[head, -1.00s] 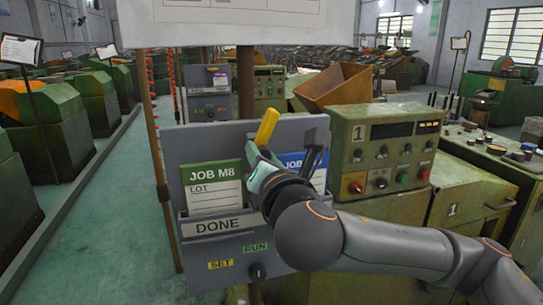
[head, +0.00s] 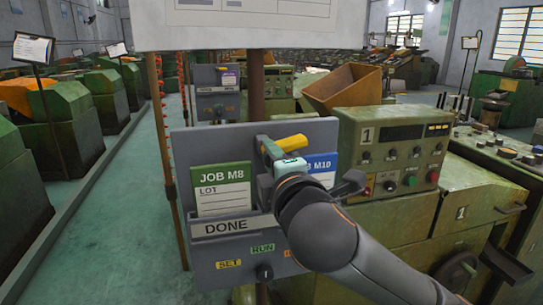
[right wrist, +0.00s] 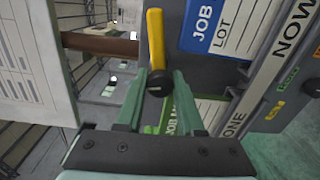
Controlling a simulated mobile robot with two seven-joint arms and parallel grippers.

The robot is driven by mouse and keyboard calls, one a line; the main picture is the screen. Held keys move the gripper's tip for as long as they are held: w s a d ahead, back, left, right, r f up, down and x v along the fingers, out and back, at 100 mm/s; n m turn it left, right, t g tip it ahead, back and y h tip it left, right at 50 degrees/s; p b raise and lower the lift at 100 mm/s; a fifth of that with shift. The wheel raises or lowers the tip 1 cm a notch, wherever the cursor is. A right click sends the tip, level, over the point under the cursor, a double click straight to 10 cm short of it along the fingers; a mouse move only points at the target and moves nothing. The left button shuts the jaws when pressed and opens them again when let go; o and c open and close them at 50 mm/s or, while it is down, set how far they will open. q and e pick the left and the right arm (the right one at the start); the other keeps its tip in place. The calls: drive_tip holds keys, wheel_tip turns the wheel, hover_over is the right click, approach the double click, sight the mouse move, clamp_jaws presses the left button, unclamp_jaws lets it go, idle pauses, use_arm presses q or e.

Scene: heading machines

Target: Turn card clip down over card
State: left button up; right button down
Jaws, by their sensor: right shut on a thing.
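The card clip (head: 290,142) is a yellow bar on a dark round knob, mounted on the upper middle of the grey panel (head: 200,150). It lies nearly level, pointing right, along the top of the blue JOB M10 card (head: 322,166). My right gripper (head: 268,150) is shut on the clip at its knob end. In the right wrist view the fingers (right wrist: 159,78) stand on either side of the black knob, and the yellow bar (right wrist: 156,40) reaches away from them beside the blue card (right wrist: 218,25). My left gripper is not in view.
A green JOB M8 card (head: 222,188) stands in the DONE pocket (head: 225,227) at left. Below are SET and RUN labels and a dark knob (head: 264,272). A green machine control box (head: 392,150) stands close at right. A white board (head: 250,25) hangs above.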

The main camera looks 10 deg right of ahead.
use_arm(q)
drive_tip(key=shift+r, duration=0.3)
use_arm(e)
drive_tip(key=shift+m, duration=1.1)
drive_tip(key=c, duration=0.5)
unclamp_jaws()
drive_tip(key=shift+c, duration=0.2)
use_arm(q)
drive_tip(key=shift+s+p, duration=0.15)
drive_tip(key=shift+p, duration=0.15)
